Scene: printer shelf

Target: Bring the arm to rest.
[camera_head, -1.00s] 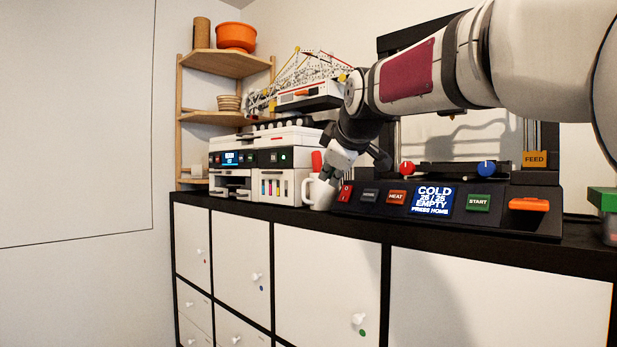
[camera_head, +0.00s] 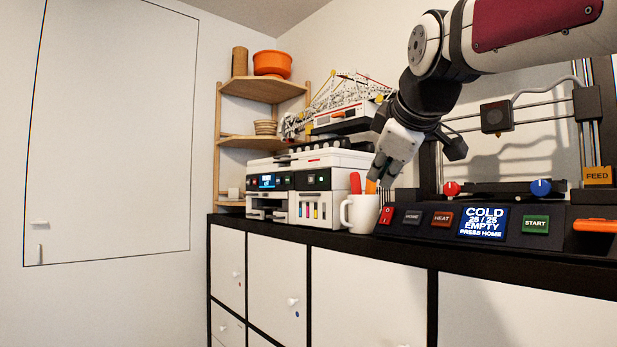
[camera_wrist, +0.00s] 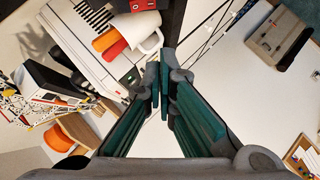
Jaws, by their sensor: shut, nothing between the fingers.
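My gripper (camera_head: 376,178) is shut and empty, pointing down close to the white mug (camera_head: 358,214) in the head view. In the wrist view the fingertips (camera_wrist: 163,80) are together with nothing between them. The mug also shows in the wrist view (camera_wrist: 150,38), beyond the fingertips and apart from them. It holds a red item (camera_head: 355,184) and an orange item (camera_head: 371,187). In the head view the fingertips overlap the orange item's upper end; I cannot tell from that view how far apart they are.
A black 3D printer (camera_head: 520,222) with buttons and a screen stands right of the mug. A white printer (camera_head: 320,205) stands left, with a crane model (camera_head: 345,95) above. A wooden corner shelf (camera_head: 250,142) is behind. The cabinet's black top (camera_head: 300,232) has a narrow bare front strip.

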